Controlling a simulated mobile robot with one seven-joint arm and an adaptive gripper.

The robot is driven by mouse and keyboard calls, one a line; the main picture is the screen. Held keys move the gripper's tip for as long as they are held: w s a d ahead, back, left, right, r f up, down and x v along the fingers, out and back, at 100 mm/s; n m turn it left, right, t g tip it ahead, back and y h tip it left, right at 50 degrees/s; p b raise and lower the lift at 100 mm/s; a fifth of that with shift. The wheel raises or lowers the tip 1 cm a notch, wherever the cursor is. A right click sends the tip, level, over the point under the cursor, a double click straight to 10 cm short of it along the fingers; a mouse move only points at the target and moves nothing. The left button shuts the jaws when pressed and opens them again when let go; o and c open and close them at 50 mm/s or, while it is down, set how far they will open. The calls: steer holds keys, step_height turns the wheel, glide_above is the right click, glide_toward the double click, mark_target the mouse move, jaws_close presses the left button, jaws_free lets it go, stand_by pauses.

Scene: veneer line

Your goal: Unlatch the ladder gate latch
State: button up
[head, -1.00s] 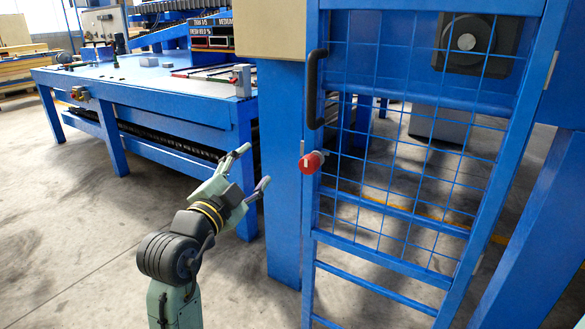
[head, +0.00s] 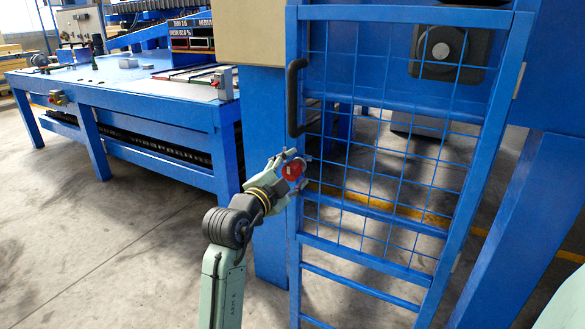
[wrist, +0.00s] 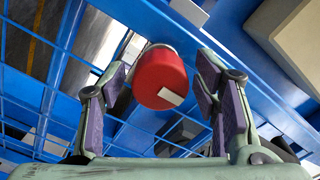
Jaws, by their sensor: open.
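The latch is a red round knob (head: 293,170) with a white mark, on the left post of the blue ladder gate (head: 385,150). In the wrist view the red knob (wrist: 161,75) sits between my two open fingers, slightly left of the middle, with visible space on its right side. My gripper (head: 285,163) is open at the knob in the head view, its fingers on either side of it. I cannot tell whether a finger touches the knob. The gate's mesh panel looks shut against its frame.
A black handle (head: 296,97) stands on the gate post above the knob. A beige box (head: 250,33) is on the blue column left of the gate. A blue work table (head: 130,85) stands at the left. The grey floor (head: 120,240) at lower left is clear.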

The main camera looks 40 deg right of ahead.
steer(key=c, duration=1.2)
steer(key=shift+n, duration=0.4)
steer(key=n, duration=0.3)
steer(key=shift+n, duration=0.3)
steer(key=n+p, duration=0.1)
steer(key=n, duration=0.2)
steer(key=shift+r+n, duration=0.15)
steer(key=shift+n, duration=0.15)
steer(key=n+p, duration=0.2)
steer(key=n, duration=0.1)
steer(key=shift+w+n, duration=0.1)
steer(key=shift+n, duration=0.2)
steer(key=n+p, duration=0.2)
steer(key=n, duration=0.2)
steer(key=shift+n, duration=0.3)
